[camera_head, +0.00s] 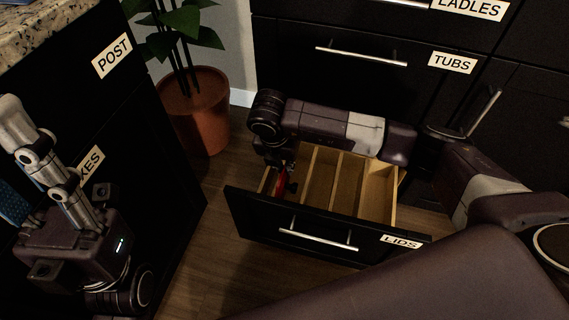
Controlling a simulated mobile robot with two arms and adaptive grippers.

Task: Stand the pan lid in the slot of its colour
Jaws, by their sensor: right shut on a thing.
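The drawer labelled LIDS (328,226) is open, and wooden dividers (335,180) split it into several upright slots. My right gripper (286,172) points down at the drawer's left end and is shut on a red thing, seemingly the pan lid (280,183). Only a small red part of it shows, at the leftmost slot. The gripper and forearm hide the rest, so I cannot tell how deep it sits. No slot colours are clear.
A potted plant (195,110) stands on the floor left of the drawer. A cabinet with a POST label (112,56) and a granite top is at the left. The TUBS drawer (362,58) is above and behind. Bare wood floor (200,235) lies left of the open drawer.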

